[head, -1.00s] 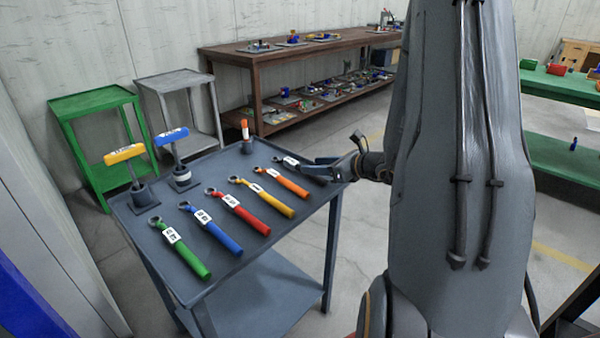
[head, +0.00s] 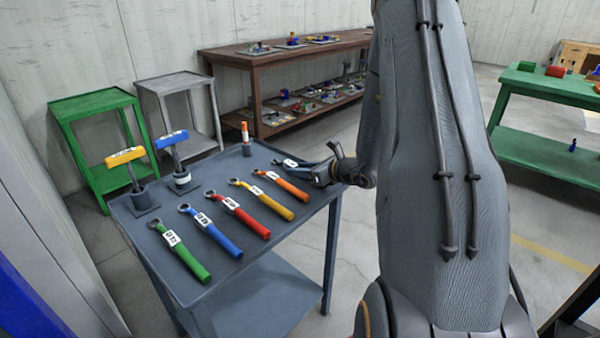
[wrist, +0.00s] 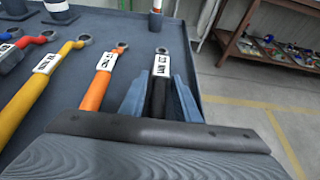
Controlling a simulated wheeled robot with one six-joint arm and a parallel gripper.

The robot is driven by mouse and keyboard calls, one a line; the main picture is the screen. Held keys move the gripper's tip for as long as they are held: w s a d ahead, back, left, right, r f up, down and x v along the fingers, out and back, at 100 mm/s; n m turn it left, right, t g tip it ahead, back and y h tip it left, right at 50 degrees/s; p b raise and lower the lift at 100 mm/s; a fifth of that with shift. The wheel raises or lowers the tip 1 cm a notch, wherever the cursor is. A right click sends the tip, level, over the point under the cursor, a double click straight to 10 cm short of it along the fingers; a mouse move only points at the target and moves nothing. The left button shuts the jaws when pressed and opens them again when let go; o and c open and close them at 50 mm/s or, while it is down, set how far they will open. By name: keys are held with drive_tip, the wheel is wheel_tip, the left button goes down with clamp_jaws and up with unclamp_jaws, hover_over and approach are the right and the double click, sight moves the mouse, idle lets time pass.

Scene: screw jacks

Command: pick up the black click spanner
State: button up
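The black click spanner (wrist: 159,85) lies at the right end of a row of spanners on the grey-blue table. Its ring end and white label show in the wrist view, with its dark handle running back between my fingers. In the head view its label end (head: 288,163) shows, and my gripper hides much of its handle. My gripper (wrist: 160,95) is low over the table with one finger on each side of the handle. Narrow gaps appear between fingers and handle, so it looks open. The handle's rear is hidden behind the gripper body.
The orange spanner (head: 287,186) lies close to the left of the black one, then yellow, red, blue and green spanners. An orange-topped post (head: 245,138) and two T-handled jacks (head: 127,167) stand along the table's far side. The table's right edge is close by.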

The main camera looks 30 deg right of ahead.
clamp_jaws()
drive_tip(key=shift+r, duration=0.1)
